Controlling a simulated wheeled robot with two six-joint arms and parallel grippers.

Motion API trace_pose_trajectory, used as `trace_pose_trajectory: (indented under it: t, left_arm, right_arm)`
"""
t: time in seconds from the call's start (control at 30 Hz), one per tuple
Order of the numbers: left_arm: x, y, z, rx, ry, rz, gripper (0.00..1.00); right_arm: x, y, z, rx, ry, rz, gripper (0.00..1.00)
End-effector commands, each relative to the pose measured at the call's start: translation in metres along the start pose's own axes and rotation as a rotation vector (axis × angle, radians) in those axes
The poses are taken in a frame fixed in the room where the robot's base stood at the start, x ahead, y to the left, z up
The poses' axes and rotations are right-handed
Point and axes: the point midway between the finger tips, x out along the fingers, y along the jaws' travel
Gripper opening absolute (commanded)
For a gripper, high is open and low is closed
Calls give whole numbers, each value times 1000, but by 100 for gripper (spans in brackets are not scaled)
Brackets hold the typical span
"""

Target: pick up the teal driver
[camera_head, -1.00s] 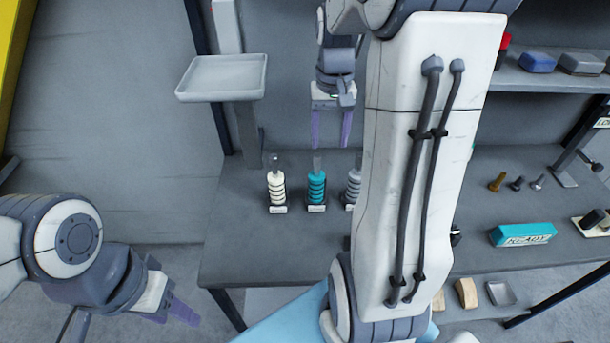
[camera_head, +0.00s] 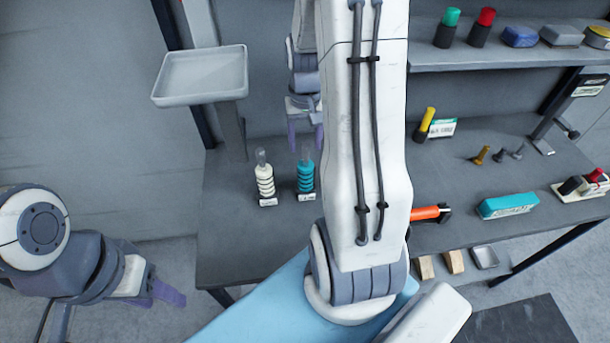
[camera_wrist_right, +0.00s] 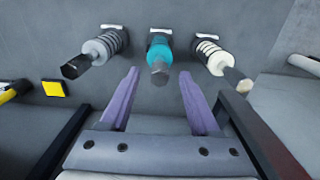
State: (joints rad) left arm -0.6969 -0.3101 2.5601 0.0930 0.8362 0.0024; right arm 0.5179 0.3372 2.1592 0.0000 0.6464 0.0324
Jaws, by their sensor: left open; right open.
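The teal driver (camera_head: 305,175) stands upright on the workbench beside a cream driver (camera_head: 264,180), with a small label at its foot. In the right wrist view, the teal driver (camera_wrist_right: 159,56) lies between a grey driver (camera_wrist_right: 98,48) and the cream driver (camera_wrist_right: 216,56). The grey driver is hidden behind my right arm in the head view. My right gripper (camera_head: 305,138) is open and empty, behind and above the teal driver. Its fingers point toward it, one on each side of its tip in the right wrist view. My left gripper (camera_head: 160,294) is open and empty, left of the bench.
A grey tray (camera_head: 202,76) on a post stands at the bench's left. Right of my arm are an orange-handled tool (camera_head: 430,213), a teal box (camera_head: 508,205) and several bolts. A shelf (camera_head: 500,55) holds coloured items. The bench's front left is clear.

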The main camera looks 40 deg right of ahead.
Motion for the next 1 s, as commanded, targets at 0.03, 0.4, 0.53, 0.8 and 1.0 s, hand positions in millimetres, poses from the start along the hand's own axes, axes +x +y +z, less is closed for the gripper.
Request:
trace_pose_trajectory:
  t: [0.03,0.4,0.53,0.8,1.0]
  left_arm:
    - [-3,0,0,0,0,0,50]
    - [-4,0,0,0,0,0,50]
    - [-4,0,0,0,0,0,50]
    - [-4,0,0,0,0,0,50]
    - [-4,0,0,0,0,0,50]
  right_arm:
    - [6,0,1,0,-5,0,62]
    - [19,0,0,0,2,0,62]
    - [18,0,0,0,2,0,13]
    - [18,0,0,0,2,0,0]
    - [18,0,0,0,2,0,0]
